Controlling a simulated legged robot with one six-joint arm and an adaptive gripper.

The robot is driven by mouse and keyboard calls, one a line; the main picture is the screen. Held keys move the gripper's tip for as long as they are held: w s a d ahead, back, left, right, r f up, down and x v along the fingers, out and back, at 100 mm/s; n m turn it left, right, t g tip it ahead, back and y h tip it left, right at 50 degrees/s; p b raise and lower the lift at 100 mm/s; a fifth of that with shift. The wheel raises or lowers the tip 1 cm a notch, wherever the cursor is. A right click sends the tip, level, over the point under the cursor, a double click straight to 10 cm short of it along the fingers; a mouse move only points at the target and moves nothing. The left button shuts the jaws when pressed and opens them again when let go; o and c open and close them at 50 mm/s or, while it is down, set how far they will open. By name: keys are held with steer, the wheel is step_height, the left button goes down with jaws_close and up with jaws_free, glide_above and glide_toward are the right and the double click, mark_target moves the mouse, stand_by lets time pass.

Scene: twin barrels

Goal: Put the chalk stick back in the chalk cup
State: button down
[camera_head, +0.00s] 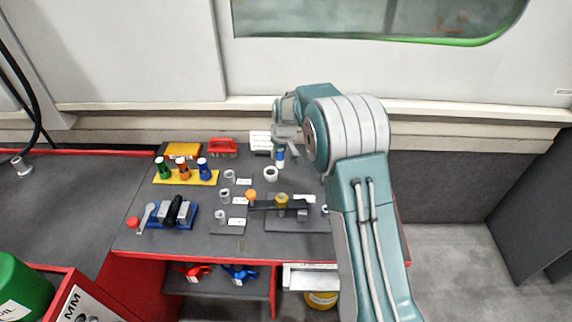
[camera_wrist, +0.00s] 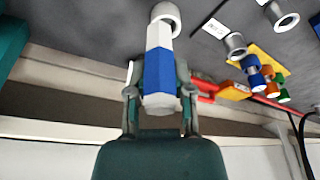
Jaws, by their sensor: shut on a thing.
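The chalk stick (camera_wrist: 158,72) is white with a blue band, and my gripper (camera_wrist: 160,88) is shut on it, one finger on each side. In the head view the stick (camera_head: 280,158) hangs roughly upright below my gripper (camera_head: 281,149). A white ring-topped cup, which looks like the chalk cup (camera_head: 270,174), stands on the bench just left of and nearer than the stick's lower end. In the wrist view the cup's rim (camera_wrist: 166,10) shows beyond the stick's far end and overlaps it. I cannot tell the height gap between them.
Grey cups (camera_head: 225,195) with white labels stand left of the chalk cup. A yellow rack (camera_head: 187,178) holds green, orange and blue-topped items. A dark bar with a yellow piece (camera_head: 281,200) lies nearer me. A white block (camera_head: 261,141) and a red item (camera_head: 222,147) are at the back.

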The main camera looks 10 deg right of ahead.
steer(key=w+a, duration=0.1)
steer(key=w, duration=0.2)
steer(key=w+a, duration=0.1)
steer(key=shift+w+a+r, duration=0.25)
steer(key=shift+w+a, duration=0.05)
steer(key=shift+a, duration=0.05)
steer(key=shift+f, duration=2.9)
steer(key=shift+s+f, duration=0.1)
steer(key=shift+f, duration=1.85)
steer(key=shift+c, duration=2.1)
jaws_free()
steer(key=v, duration=1.1)
steer(key=shift+s+r, duration=0.15)
steer(key=shift+r, duration=0.25)
